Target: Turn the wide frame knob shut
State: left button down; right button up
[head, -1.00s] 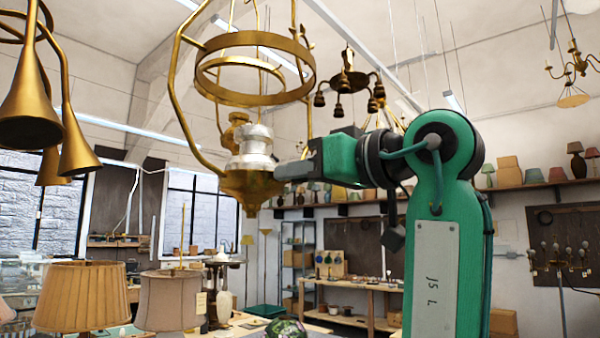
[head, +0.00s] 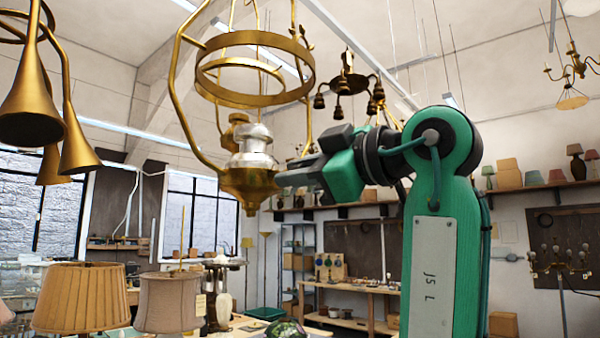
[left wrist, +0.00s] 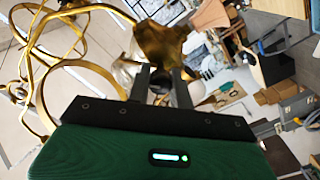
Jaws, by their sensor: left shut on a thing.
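A brass lamp frame with wide rings (head: 255,68) hangs in the upper middle of the head view. Its silver and brass burner body (head: 250,155) sits at the bottom. My left gripper (head: 282,179) reaches in from the right, its fingertips against the right side of the brass cup. In the left wrist view, the jaws (left wrist: 161,86) are shut on a small dark part at the brass body (left wrist: 160,45), seemingly the knob. The fingers mostly hide it, so I cannot tell how far it is turned. My right gripper is not in view.
Brass horn-shaped lamps (head: 76,150) hang at the left. Two fabric lampshades (head: 82,297) stand below them. A dark chandelier (head: 348,84) hangs farther back. Curved brass arms of the frame surround the burner close to my gripper. Air below the cup looks free.

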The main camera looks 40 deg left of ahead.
pick_arm(q)
jog(key=n, duration=0.4)
jog(key=shift+n, duration=0.3)
jog(key=shift+f+n, duration=0.1)
jog(key=shift+n, duration=2.4)
jog(key=c, duration=1.3)
grip_release()
jog(key=shift+o, duration=0.2)
jog(key=s+d+b, duration=0.1)
jog(key=d+b, duration=0.2)
jog(key=d, duration=1)
jog(key=shift+d, duration=0.35)
jog(key=shift+s, duration=0.1)
